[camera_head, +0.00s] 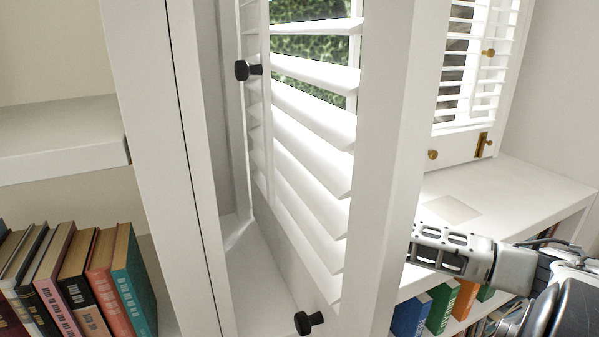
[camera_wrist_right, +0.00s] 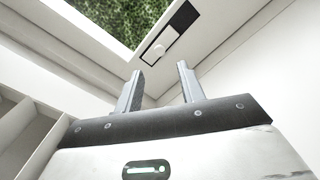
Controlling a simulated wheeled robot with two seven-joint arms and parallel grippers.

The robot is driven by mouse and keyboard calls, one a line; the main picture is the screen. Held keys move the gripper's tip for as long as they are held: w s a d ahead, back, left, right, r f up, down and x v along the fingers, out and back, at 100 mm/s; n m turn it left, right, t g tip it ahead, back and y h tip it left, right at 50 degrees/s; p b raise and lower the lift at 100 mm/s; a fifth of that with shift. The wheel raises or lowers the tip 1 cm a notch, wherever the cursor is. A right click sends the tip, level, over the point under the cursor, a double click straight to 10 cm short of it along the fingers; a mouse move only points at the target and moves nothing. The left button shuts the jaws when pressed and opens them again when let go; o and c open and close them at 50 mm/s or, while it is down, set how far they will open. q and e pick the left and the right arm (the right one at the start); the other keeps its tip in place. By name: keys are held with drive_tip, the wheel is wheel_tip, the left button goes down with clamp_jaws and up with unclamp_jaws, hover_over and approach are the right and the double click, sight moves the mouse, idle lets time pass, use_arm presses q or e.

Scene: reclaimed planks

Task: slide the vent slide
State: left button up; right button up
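In the right wrist view, a vent slide with a pale sliding knob (camera_wrist_right: 160,48) on a dark slotted plate (camera_wrist_right: 181,17) is set in a white frame. My right gripper (camera_wrist_right: 160,69) is open and empty. Its two fingers stand apart just below the slide, and I see no contact. In the head view my right arm (camera_head: 450,250) comes in from the right. Its fingertips and this slide are hidden behind the white upright. My left gripper is in neither view.
A white louvred shutter (camera_head: 315,120) with black knobs (camera_head: 248,70) stands open in the middle. The white upright (camera_head: 395,150) is close to my right arm. Another shutter with brass fittings (camera_head: 483,145) is at right. Books (camera_head: 75,270) fill the lower left shelf.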

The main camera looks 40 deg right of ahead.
drive_tip(key=x, duration=0.8)
drive_tip(key=shift+w+b, duration=0.15)
drive_tip(key=shift+b, duration=0.2)
drive_tip(key=shift+c, duration=0.3)
